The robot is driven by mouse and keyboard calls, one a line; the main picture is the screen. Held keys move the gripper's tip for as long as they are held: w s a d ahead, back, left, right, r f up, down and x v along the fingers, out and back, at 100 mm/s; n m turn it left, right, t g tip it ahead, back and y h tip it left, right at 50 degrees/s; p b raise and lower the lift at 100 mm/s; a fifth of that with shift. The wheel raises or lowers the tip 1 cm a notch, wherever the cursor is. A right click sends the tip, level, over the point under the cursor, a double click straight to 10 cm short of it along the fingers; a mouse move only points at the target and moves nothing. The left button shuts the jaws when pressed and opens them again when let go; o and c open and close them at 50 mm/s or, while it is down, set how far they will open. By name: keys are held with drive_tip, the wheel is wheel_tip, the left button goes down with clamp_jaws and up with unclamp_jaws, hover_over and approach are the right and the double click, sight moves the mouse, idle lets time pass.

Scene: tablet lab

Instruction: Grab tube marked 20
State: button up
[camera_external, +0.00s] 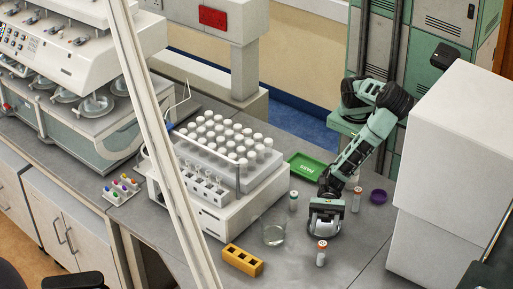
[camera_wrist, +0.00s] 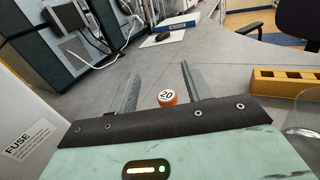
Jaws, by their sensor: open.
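The tube marked 20 (camera_wrist: 167,98) shows its orange-rimmed white cap with a dark 20 in the wrist view, between the two fingers in the picture. In the external view an orange-capped tube (camera_external: 321,254) stands upright on the bench just in front of my gripper (camera_external: 323,234); it appears to be the same one. My gripper, also in the wrist view (camera_wrist: 161,70), is open and empty, its fingers spread to either side of the cap. I cannot tell whether the fingertips are level with the tube or above it. The tube's body is hidden in the wrist view.
A yellow block (camera_external: 242,260) and a glass beaker (camera_external: 274,234) stand left of the tube. Another orange-capped tube (camera_external: 356,200), a green-capped tube (camera_external: 293,201), a purple dish (camera_external: 378,196) and a green tray (camera_external: 307,167) lie around my arm. A white box (camera_external: 440,180) blocks the right.

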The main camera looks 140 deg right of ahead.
sight(322, 248)
drive_tip(key=shift+n, duration=0.3)
wheel_tip(322, 248, down, 7)
drive_tip(key=shift+w+r+p, duration=0.1)
drive_tip(key=shift+p, duration=0.85)
drive_tip(key=shift+p+x, duration=0.5)
drive_tip(key=shift+x, duration=0.6)
drive_tip(key=shift+w+a, duration=0.2)
drive_tip(key=shift+a, duration=0.05)
drive_tip(key=c, duration=1)
